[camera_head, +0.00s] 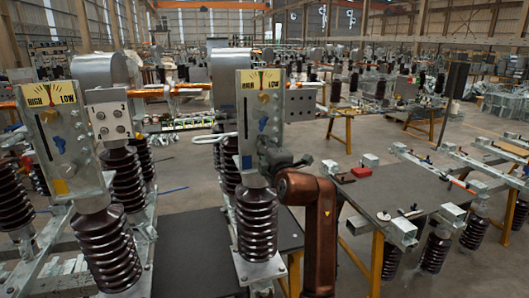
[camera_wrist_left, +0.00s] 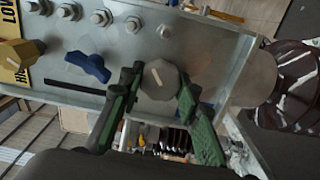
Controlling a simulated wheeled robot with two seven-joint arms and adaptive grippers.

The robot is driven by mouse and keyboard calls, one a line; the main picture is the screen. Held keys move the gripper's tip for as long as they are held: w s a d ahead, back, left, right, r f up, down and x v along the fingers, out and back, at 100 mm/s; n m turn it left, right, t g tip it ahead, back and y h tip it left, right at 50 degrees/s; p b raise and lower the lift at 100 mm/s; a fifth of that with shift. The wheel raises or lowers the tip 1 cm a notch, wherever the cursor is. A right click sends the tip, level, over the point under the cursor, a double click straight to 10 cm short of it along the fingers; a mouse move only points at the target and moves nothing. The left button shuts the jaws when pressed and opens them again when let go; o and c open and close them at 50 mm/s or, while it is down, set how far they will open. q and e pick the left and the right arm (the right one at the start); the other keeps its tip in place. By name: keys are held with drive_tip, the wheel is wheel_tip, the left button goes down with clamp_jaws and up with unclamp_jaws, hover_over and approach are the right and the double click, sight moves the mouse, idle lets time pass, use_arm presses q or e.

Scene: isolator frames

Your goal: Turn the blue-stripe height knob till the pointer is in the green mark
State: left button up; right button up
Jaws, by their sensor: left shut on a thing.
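The right-hand metal panel (camera_head: 245,120) carries a blue stripe (camera_head: 247,162) near its bottom and a yellow HIGH/LOW scale (camera_head: 262,81) at its top. My left gripper (camera_head: 268,150) is at the panel's lower right. In the wrist view, my left gripper (camera_wrist_left: 158,84) is shut with its green-black fingers on either side of a grey faceted knob (camera_wrist_left: 157,77) bearing a pale line. A blue knob (camera_wrist_left: 88,66) and a yellow knob (camera_wrist_left: 18,55) lie to the left on the same panel. The scale's pointer and green mark are too small to read.
A similar panel (camera_head: 55,140) with a yellow stripe stands at the left. Brown ribbed insulators (camera_head: 257,225) stand beneath the panels. A dark table (camera_head: 385,190) with a red box (camera_head: 361,171) is at the right. Several bolts (camera_wrist_left: 100,17) line the panel's edge.

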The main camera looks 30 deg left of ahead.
use_arm(q)
drive_tip(key=shift+f+n+b, duration=0.1)
drive_tip(key=shift+n+b, duration=0.2)
drive_tip(key=shift+n, duration=0.6)
drive_tip(key=o, duration=1.2)
drive_tip(key=shift+s+d, duration=0.1)
drive_tip(key=v, duration=1.1)
drive_tip(key=shift+s+d, duration=0.25)
drive_tip(key=shift+d, duration=0.05)
